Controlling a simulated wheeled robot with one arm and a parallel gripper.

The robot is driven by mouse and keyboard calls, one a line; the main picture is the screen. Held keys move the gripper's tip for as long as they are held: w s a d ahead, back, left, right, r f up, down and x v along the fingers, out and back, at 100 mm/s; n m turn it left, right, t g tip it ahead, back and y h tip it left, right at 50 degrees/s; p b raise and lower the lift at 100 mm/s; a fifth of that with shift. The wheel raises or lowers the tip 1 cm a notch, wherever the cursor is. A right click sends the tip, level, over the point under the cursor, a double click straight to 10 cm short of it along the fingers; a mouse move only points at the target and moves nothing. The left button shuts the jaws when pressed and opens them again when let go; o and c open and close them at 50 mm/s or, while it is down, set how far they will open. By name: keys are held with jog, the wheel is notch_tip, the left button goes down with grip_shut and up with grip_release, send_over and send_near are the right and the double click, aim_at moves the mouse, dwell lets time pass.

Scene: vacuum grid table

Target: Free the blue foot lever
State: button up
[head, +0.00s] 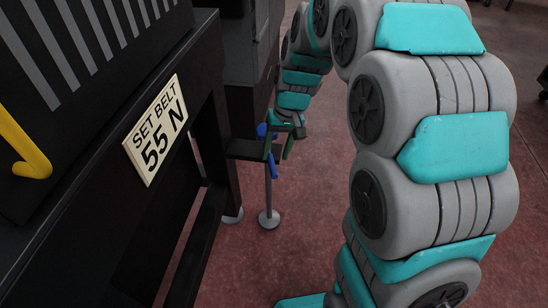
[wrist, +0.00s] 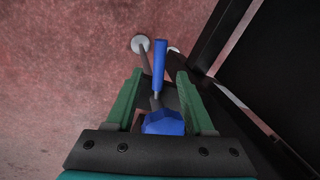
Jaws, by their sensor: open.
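A blue bar (wrist: 159,62), which looks like the foot lever, stands between the green fingers of my gripper (wrist: 160,76) in the wrist view. A faceted blue piece (wrist: 163,123) sits nearer the palm, with a short metal pin between the two. I cannot tell whether they are one part. In the head view the blue bar (head: 272,166) shows below my gripper (head: 278,155), and the blue piece (head: 262,131) shows beside the fingers. The fingers are open around the blue parts, with a gap visible on both sides of the bar.
A dark bracket (head: 242,149) juts out beside the gripper. A round-footed post (head: 269,219) stands below. Reddish floor lies clear around it.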

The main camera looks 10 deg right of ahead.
jog(key=r, duration=0.4)
jog(key=shift+d, duration=0.4)
jog(key=s+d+r+g+h+p, duration=0.1)
jog(key=s+d+r+p, duration=0.1)
jog(key=s, duration=1.3)
jog(key=s+d+r+h+p, duration=0.1)
jog(key=s+d+r+p, duration=0.1)
jog(key=s, duration=1.3)
jog(key=shift+d+r+g, duration=0.4)
jog(key=shift+d+r, duration=0.25)
jog(key=shift+r, duration=0.05)
jog(key=shift+s, duration=0.1)
